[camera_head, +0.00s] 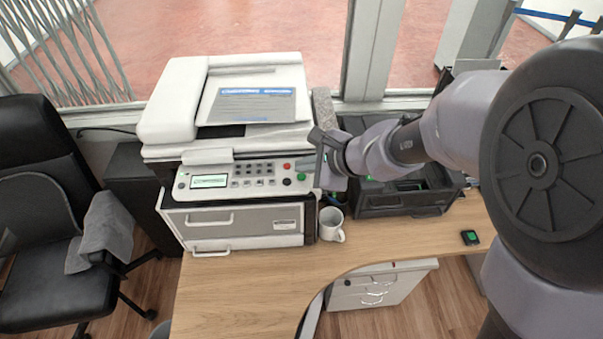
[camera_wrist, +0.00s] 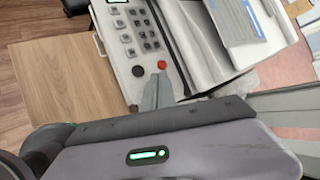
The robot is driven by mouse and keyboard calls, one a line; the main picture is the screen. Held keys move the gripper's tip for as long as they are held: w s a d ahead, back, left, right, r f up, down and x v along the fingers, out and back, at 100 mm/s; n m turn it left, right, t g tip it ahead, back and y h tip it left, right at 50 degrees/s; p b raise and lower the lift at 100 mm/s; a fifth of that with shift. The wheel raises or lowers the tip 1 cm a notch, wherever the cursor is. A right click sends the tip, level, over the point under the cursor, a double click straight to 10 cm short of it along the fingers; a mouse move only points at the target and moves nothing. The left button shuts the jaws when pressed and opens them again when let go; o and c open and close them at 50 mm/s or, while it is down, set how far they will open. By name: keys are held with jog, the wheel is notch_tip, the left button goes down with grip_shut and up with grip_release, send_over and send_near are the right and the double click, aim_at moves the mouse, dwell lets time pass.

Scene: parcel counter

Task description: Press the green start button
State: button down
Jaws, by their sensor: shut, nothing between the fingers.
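The green start button (camera_head: 301,176) sits at the right end of the copier's control panel (camera_head: 222,182) in the head view. A red button (camera_head: 287,166) and a black button (camera_head: 287,181) are just left of it. My gripper (camera_head: 309,168) is shut and empty, its tips at the green button's edge; contact cannot be told. In the wrist view the shut fingertips (camera_wrist: 158,80) point at the panel, close to the red button (camera_wrist: 162,65) and black button (camera_wrist: 138,71). The green button is not visible there, apparently hidden behind the fingers.
The white copier (camera_head: 180,100) has a printed sheet (camera_head: 250,100) on its lid. A white mug (camera_head: 331,224) stands right of the copier, below my wrist. A black printer (camera_head: 405,195) is further right. The front of the wooden counter (camera_head: 240,290) is clear.

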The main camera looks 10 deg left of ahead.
aim_at(304, 178)
notch_tip(304, 178, up, 6)
jog(key=p, duration=0.4)
jog(key=shift+p, duration=0.35)
